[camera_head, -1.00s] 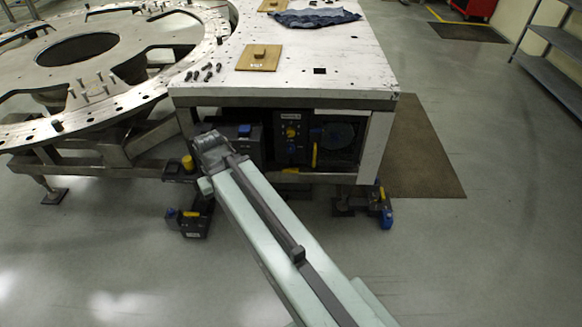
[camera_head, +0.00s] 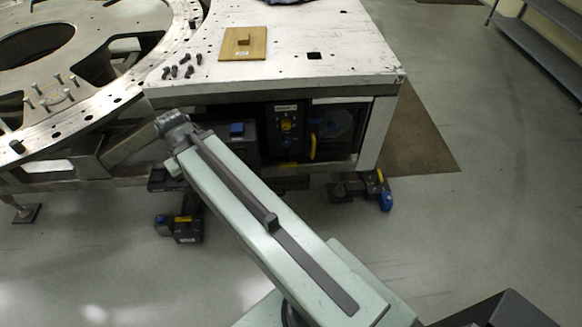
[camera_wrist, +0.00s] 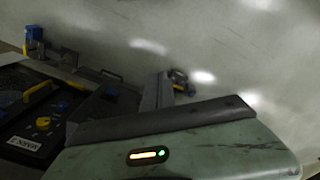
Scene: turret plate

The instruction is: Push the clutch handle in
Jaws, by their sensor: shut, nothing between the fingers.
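Under the white table, a dark control panel (camera_head: 286,150) carries a yellow knob (camera_head: 287,125) and, to its right, an upright yellow handle (camera_head: 313,146). No marking I can read says which part is the clutch handle. In the wrist view the panel appears upside down at the left, with its label, the yellow knob (camera_wrist: 43,122) and the yellow handle (camera_wrist: 38,91). My pale green arm reaches toward the table's left front corner in the head view. My gripper's fingers cannot be made out in either view. My green housing fills the lower wrist view.
The white table (camera_head: 360,68) overhangs the panel. A grey box with a blue top (camera_head: 237,129) sits left of it, partly behind my arm. Feet with yellow and blue parts (camera_head: 380,192) stand on the floor. A round metal ring (camera_head: 90,113) is at left.

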